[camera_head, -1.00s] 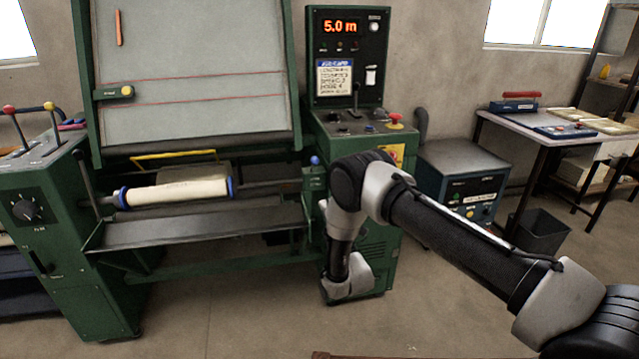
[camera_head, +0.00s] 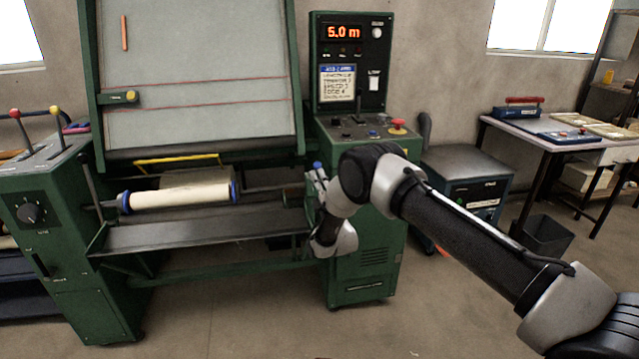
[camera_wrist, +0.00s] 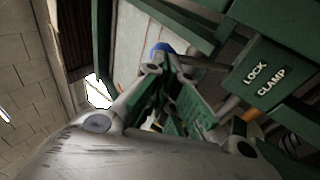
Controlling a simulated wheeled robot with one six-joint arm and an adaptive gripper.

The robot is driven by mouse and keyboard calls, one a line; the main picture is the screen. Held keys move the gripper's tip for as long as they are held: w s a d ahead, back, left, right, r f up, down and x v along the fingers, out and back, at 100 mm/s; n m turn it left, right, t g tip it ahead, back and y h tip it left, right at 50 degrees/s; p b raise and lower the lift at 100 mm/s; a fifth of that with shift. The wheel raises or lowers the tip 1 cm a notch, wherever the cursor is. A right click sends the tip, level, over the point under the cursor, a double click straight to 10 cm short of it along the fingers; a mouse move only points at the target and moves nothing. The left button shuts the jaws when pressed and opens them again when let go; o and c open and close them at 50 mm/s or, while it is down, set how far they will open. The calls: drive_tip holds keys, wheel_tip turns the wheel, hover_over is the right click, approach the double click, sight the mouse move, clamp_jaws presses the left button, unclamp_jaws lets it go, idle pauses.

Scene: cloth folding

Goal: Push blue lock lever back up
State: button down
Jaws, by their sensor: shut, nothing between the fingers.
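The lock lever's blue knob (camera_head: 317,165) shows at the right end of the roller bed, on the green machine. In the wrist view the blue knob (camera_wrist: 162,48) sits on a dark shaft running right toward the green plate marked LOCK CLAMP (camera_wrist: 258,80). My gripper (camera_head: 320,184) is shut and empty, just below the knob in the head view. In the wrist view my gripper (camera_wrist: 180,88) is close beside the knob and shaft, and its fingers partly cover the view there. I cannot tell whether they touch the lever.
A cream cloth roll (camera_head: 180,197) lies across the machine to the left, above a dark metal tray (camera_head: 190,234). The control cabinet (camera_head: 360,270) stands close behind my arm. A bin (camera_head: 546,236) and a worktable (camera_head: 610,157) are at the right. The floor in front is clear.

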idle(0.3)
drive_tip(key=shift+w+a+r+g+h, duration=0.1)
drive_tip(key=shift+w+r+g+h, duration=0.25)
drive_tip(key=shift+r, duration=0.2)
drive_tip(key=shift+w+a+r+g+h, duration=0.1)
drive_tip(key=shift+w+r+g+h, duration=0.2)
drive_tip(key=shift+r, duration=0.25)
drive_tip(key=w+a+r+m+g+h, duration=0.1)
drive_tip(key=w+a+r+g+h, duration=0.1)
drive_tip(key=w+r+g, duration=0.3)
drive_tip(key=w+g+h, duration=0.1)
drive_tip(key=w, duration=0.3)
drive_tip(key=shift+w+a+r+m+g, duration=0.15)
drive_tip(key=shift+a+r+m+g, duration=0.1)
drive_tip(key=shift+a+m+g, duration=0.1)
drive_tip(key=shift+w+r, duration=0.1)
drive_tip(key=shift+r, duration=0.05)
